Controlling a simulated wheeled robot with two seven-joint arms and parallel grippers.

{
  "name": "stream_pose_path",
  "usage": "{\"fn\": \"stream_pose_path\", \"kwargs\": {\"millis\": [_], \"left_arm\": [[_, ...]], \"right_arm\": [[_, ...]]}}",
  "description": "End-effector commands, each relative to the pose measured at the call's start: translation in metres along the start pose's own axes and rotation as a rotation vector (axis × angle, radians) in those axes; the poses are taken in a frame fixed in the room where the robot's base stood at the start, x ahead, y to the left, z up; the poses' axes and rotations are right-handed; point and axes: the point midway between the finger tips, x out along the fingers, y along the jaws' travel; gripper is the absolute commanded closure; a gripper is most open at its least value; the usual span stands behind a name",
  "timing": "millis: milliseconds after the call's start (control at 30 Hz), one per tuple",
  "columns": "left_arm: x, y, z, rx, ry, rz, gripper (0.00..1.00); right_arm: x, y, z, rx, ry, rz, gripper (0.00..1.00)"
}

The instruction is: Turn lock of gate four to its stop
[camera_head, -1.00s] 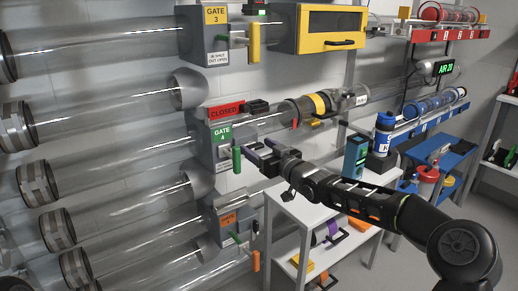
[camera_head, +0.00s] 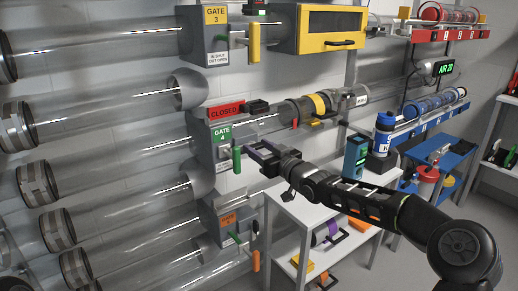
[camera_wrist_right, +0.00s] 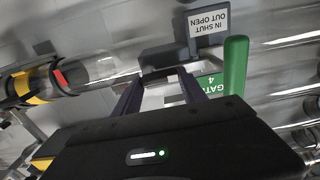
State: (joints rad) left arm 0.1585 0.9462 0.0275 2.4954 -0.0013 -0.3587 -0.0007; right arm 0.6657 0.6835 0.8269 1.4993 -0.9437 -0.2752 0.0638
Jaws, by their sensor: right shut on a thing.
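Gate four is a grey box with a green GATE 4 label (camera_head: 221,133) and a red CLOSED sign (camera_head: 224,111) above it. Its green handle (camera_head: 236,160) hangs upright on the front; it also shows in the right wrist view (camera_wrist_right: 235,78). My right gripper (camera_head: 256,149) is just right of the green handle, at the gate's front. In the right wrist view my right gripper (camera_wrist_right: 165,80) has its fingers closed in on a small grey part at the gate, which seems to be the lock; the fingers largely hide it. My left gripper is not in view.
Gate 3 (camera_head: 215,16) with a yellow handle (camera_head: 254,43) is above, and a gate with an orange handle (camera_head: 255,261) is below. Clear tubes run left. A clear tube with a yellow-banded fitting (camera_head: 318,103) runs behind my arm. A white shelf (camera_head: 290,208) stands below it.

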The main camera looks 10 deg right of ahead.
Motion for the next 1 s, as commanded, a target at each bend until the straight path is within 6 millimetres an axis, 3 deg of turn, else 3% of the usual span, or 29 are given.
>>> {"fn": "stream_pose_path", "kwargs": {"millis": [567, 1000], "left_arm": [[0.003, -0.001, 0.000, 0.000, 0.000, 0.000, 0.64], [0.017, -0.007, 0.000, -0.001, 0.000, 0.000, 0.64]], "right_arm": [[0.000, -0.001, 0.000, -0.058, 0.002, -0.001, 1.00], [0.000, -0.003, 0.001, -0.359, 0.002, 0.000, 1.00]]}}
